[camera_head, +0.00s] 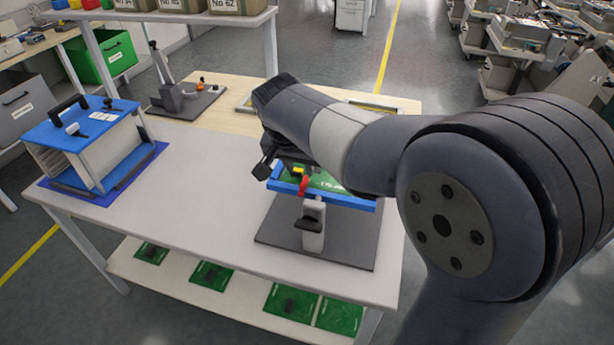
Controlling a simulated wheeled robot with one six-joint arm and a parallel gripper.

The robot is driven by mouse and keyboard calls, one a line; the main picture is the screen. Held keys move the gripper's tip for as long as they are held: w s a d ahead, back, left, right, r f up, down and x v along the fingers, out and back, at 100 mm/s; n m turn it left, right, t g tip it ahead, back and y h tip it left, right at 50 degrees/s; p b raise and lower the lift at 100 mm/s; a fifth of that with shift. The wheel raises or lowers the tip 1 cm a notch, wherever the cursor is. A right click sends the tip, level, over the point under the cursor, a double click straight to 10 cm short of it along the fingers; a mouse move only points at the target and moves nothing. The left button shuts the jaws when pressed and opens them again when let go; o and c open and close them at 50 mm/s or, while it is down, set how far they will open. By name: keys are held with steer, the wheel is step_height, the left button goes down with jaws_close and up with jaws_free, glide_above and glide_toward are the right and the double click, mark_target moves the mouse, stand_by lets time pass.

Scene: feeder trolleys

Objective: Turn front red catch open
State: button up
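The front red catch (304,186) sits at the near edge of a blue frame (343,200) that holds a green board (325,181). The frame is on a stand with a light grey post (313,222) and a black knob, on a dark base plate (350,250). My gripper (266,170) is low over the left part of the frame, just left of and behind the catch. My arm hides the right side of the frame and much of the gripper. I cannot tell whether the gripper touches the catch, or how wide its fingers are.
A blue and white box with a black handle (85,132) stands at the table's left. A grey lever fixture (170,95) is at the back left. The grey tabletop (190,200) between them is clear. Green boards (290,302) lie on the shelf below.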

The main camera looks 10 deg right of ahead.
mark_target(304, 180)
steer(key=x, duration=0.6)
steer(key=shift+f, duration=0.2)
jaws_close()
